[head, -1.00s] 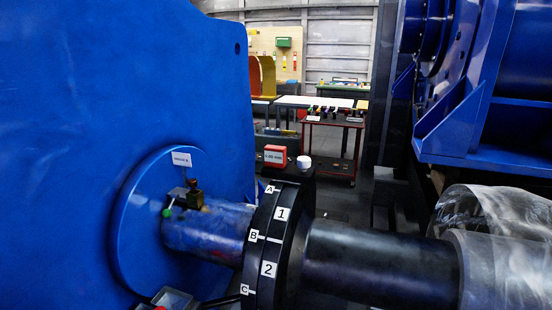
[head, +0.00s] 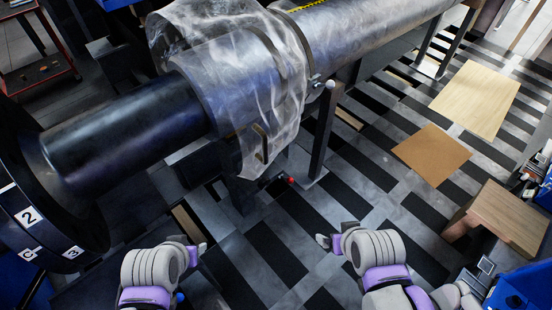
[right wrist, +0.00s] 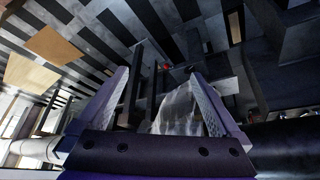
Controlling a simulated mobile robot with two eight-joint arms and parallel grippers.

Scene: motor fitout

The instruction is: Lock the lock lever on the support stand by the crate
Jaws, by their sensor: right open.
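A dark support stand (head: 323,135) rises under the long shaft in the head view. A small white-tipped part (head: 330,85) sits at its top, and a small red knob (head: 291,180) shows low beside it. I cannot tell which is the lock lever, or its position. A red spot (right wrist: 166,67) also shows in the right wrist view, beyond the fingertips. My right gripper (head: 324,241) is open, in front of the stand and apart from it; its spread fingers show in the right wrist view (right wrist: 165,78). My left gripper (head: 200,250) is at lower left, its jaw state unclear.
The shaft (head: 350,35) runs across the top, partly wrapped in clear plastic (head: 235,75). A black flanged coupling (head: 60,225) is at left. A wooden crate-like box (head: 505,215) stands at right, near flat boards (head: 432,155) on the floor. Striped floor lies open between.

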